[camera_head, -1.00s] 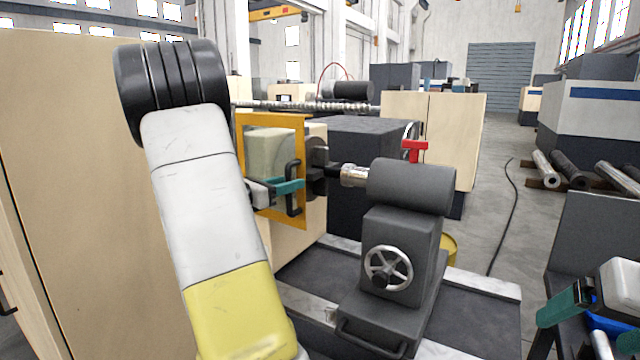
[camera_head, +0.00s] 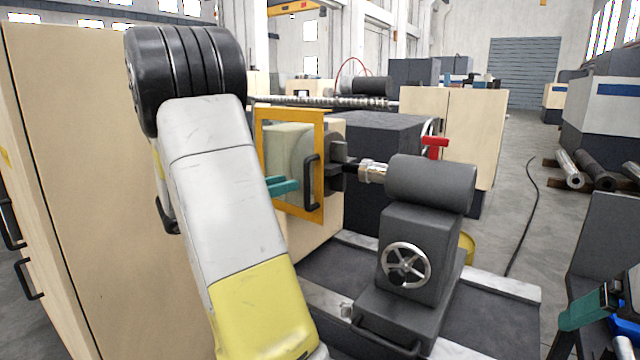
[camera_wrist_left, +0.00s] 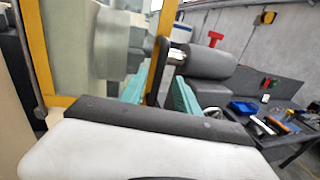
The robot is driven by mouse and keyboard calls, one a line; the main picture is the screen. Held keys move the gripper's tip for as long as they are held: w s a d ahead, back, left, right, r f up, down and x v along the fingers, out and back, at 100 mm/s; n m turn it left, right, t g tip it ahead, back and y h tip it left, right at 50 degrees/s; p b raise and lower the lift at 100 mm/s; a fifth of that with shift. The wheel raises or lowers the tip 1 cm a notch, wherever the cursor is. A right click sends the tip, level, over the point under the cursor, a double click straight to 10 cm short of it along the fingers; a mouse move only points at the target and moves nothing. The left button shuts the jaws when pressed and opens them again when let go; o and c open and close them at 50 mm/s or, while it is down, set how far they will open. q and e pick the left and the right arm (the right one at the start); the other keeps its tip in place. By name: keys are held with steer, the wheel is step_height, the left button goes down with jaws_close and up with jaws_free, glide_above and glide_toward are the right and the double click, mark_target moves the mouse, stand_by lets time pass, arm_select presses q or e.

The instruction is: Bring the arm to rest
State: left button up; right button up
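My left arm comes in from the left, with a black joint, a white link and a yellow link. My left gripper (camera_head: 282,186) is partly hidden behind the white link; its teal fingertips end just left of the black handle (camera_head: 311,182) on the yellow-framed door (camera_head: 291,120).
A grey tailstock (camera_head: 430,185) with a handwheel (camera_head: 404,265) stands right of the door. A beige cabinet (camera_head: 100,200) fills the left. Open floor lies behind at right.

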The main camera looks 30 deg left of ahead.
arm_select(q)
steer(key=s+d+f+m+g+h, duration=0.15)
steer(key=d+m+g, duration=0.45)
steer(key=d, duration=0.7)
steer(key=s+d+m+g+h, duration=0.1)
steer(key=d+m+g+h, duration=0.25)
steer(key=d+m, duration=0.65)
steer(key=s+d+f+m+g+y, duration=0.1)
steer(key=s+d+m+y, duration=0.7)
steer(key=m, duration=0.9)
steer(key=s+d+f, duration=0.1)
steer(key=s+d, duration=0.1)
steer(key=s, duration=0.1)
steer(key=shift+s+d+f, duration=0.15)
steer(key=shift+s+f, duration=0.1)
steer(key=shift+s, duration=0.1)
steer(key=shift+g, duration=0.25)
